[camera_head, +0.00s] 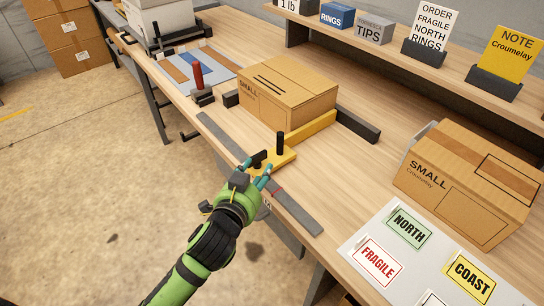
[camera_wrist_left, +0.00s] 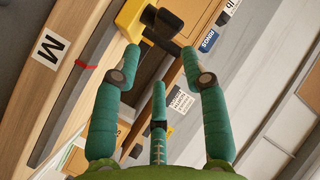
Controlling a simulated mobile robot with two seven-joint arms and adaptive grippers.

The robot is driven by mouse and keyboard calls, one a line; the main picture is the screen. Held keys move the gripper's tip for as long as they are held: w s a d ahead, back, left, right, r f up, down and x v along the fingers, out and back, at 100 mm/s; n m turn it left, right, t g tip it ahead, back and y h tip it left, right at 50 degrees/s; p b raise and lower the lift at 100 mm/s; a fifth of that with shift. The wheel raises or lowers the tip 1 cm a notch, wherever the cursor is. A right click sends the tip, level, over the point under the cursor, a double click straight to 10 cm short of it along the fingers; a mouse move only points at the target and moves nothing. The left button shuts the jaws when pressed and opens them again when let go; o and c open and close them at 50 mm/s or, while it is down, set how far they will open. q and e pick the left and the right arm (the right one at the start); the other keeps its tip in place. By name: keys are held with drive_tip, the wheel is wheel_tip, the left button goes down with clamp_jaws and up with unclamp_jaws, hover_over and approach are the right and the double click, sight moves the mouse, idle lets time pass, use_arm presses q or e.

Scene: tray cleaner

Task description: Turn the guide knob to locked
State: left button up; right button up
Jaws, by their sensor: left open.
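A yellow sliding guide (camera_head: 268,160) sits at the table's front edge, its long bar running beside a cardboard box. On it stand an upright black post (camera_head: 280,143) and a smaller black knob (camera_head: 257,158); I cannot tell which is the guide knob or whether it is locked. The left wrist view shows the yellow guide (camera_wrist_left: 130,17) with black parts (camera_wrist_left: 170,21) at the top. My left gripper (camera_head: 258,169) is open and empty, just in front of the guide, fingers pointing at it. In the wrist view the black parts lie beyond the open fingertips (camera_wrist_left: 161,58). My right gripper is not in view.
A grey rail (camera_head: 302,218) with a red mark runs along the front edge. Another box (camera_head: 468,182) and a label sheet (camera_head: 352,247) lie right. A red-handled clamp (camera_head: 197,77) stands left.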

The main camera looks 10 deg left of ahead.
use_arm(q)
drive_tip(key=w+d+r+m+t+h, duration=0.1)
drive_tip(key=d+r+m+t+h, duration=0.1)
drive_tip(key=d+r+m+h, duration=0.45)
drive_tip(key=w+d+r+m+t+h, duration=0.1)
drive_tip(key=d+r+m+t+h, duration=0.2)
drive_tip(key=r, duration=0.7)
drive_tip(key=s+d+r+m+g+h, duration=0.4)
drive_tip(key=d+m+g+h, duration=0.45)
drive_tip(key=m, duration=0.55)
drive_tip(key=m+g+y, duration=0.8)
drive_tip(key=m+y, duration=0.5)
drive_tip(key=y, duration=0.3)
hover_over(254, 155)
drive_tip(key=s+a, duration=0.2)
wheel_tip(254, 155, down, 15)
drive_tip(key=p+x, duration=0.1)
drive_tip(key=x, duration=0.4)
drive_tip(key=shift+d+r+p, duration=0.1)
drive_tip(key=shift+d+p, duration=0.05)
drive_tip(key=shift+p, duration=0.2)
drive_tip(key=shift+w+d+f, duration=0.2)
drive_tip(key=shift+w+f, duration=0.05)
drive_tip(key=shift+f, duration=0.4)
